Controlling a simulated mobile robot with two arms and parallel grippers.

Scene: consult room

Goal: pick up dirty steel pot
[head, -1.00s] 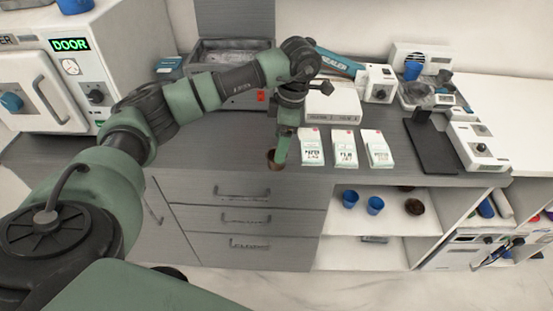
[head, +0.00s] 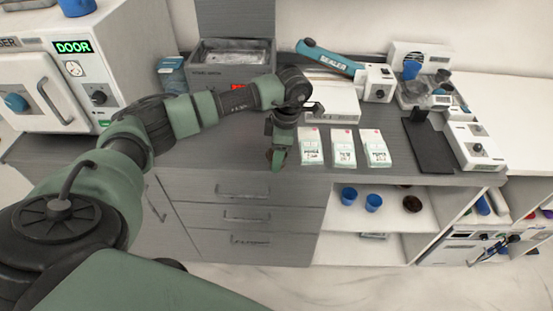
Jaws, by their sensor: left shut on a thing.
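My left gripper (head: 278,160) points down at the front edge of the grey counter. It is shut on the dirty steel pot (head: 268,154), a small brownish vessel. Only a sliver of the pot shows beside the green fingers; the rest is hidden behind them. I cannot tell whether the pot still touches the counter. My right gripper is not in view.
Several white pouches (head: 344,148) lie just right of the gripper. A white box (head: 330,105) and a blue sealer (head: 330,58) are behind. A metal basin (head: 232,60) stands at the back left. Blue cups (head: 373,202) are on the shelf below.

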